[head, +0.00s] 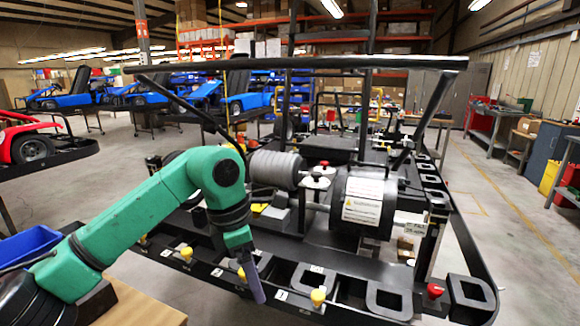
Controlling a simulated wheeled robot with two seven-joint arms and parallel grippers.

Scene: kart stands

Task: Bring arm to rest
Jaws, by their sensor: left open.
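My left arm (130,222) is green with black joints and reaches in from the lower left. Its gripper (256,288) points down in front of the near rail of a black kart frame (330,250). The jaws are seen edge-on as one purple-grey shape, with nothing visible held in them. I cannot tell whether they touch the rail. My right arm and gripper are not in view.
The frame carries a black cylinder with white labels (363,200), a ribbed grey cylinder (275,170) and yellow knobs (318,296). A blue bin (28,244) stands at the left. Workbenches line the right wall; the floor (520,230) between is clear.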

